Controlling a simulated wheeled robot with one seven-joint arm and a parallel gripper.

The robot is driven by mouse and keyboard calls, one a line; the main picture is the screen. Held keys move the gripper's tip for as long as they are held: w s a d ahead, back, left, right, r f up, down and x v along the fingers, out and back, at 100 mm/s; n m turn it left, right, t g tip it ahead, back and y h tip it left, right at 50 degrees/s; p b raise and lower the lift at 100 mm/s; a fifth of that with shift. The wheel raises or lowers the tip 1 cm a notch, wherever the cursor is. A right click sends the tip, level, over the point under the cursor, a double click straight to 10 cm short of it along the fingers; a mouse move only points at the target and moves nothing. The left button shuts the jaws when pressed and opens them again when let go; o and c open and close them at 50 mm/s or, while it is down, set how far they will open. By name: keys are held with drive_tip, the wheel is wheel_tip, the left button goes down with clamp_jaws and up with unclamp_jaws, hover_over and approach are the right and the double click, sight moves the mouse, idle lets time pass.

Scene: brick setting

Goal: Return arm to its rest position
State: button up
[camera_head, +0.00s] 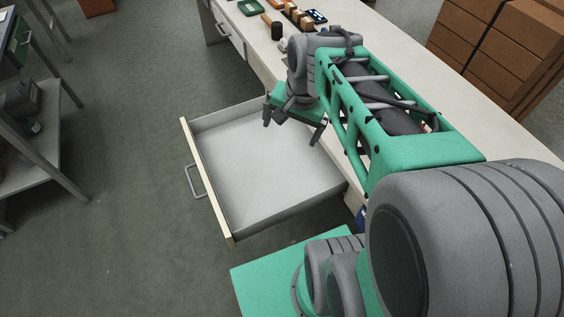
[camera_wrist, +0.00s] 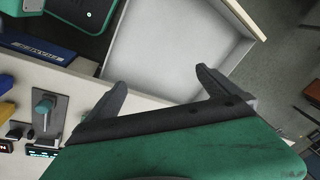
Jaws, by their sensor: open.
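My gripper (camera_head: 294,127) is open and empty. In the head view it hangs over the back part of a pulled-out drawer, with its fingers pointing down. The drawer (camera_head: 262,172) is grey inside, looks empty, and has a pale front with a grey handle. In the wrist view my two dark fingers (camera_wrist: 160,92) are spread apart, and the drawer (camera_wrist: 175,45) lies beyond them. My green and grey arm reaches from the lower right over the bench top and hides part of it.
The long pale bench (camera_head: 395,75) carries a dark cylinder (camera_head: 277,30), a green tray (camera_head: 250,8) and several small blocks at its far end. Cardboard boxes (camera_head: 500,45) are stacked at the upper right. A metal shelf unit (camera_head: 40,140) stands at the left. The floor between is clear.

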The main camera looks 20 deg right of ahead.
drive_tip(key=s+a+f+n, duration=0.3)
drive_tip(key=s+a+n, duration=0.2)
drive_tip(key=s+n, duration=0.2)
drive_tip(key=shift+s+a+n, duration=0.2)
drive_tip(key=shift+a+n, duration=0.1)
drive_tip(key=shift+n, duration=0.6)
